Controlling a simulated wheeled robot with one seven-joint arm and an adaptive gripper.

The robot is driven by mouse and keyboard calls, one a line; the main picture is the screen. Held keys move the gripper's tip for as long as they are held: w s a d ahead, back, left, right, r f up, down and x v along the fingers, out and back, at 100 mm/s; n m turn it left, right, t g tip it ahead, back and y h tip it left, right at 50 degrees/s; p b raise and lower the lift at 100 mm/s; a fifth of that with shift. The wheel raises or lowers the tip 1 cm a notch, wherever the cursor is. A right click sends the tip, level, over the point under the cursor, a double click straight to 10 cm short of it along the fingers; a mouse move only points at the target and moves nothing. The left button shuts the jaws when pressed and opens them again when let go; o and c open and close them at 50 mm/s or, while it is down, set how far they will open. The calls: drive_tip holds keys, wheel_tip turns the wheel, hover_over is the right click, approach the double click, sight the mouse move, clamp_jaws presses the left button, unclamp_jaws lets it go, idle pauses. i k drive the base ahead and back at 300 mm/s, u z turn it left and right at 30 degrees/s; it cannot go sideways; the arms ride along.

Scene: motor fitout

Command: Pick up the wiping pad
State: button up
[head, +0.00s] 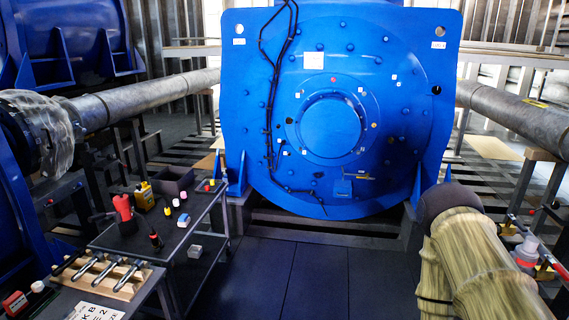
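The wiping pad is not certain at this size. A small blue and white block (184,220), which looks like a pad, lies on the dark top of the cart (125,240) at left, towards its right side. A pale grey block (195,251) sits lower, beside the cart's top edge, and could also be a pad. My gripper does not show clearly. A beige, sleeve-covered form with a dark rounded end fills the lower right, and I cannot tell whether it is my arm.
A red tool (124,208), a yellow device (144,196) and a dark bin (173,180) stand on the cart. A wooden rack (105,274) of metal tools is nearer. The big blue motor (335,120) stands behind. The dark floor (300,275) in the middle is clear.

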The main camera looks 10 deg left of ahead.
sight(184, 219)
drive_tip(key=i, duration=2.6)
drive_tip(key=u, duration=1.8)
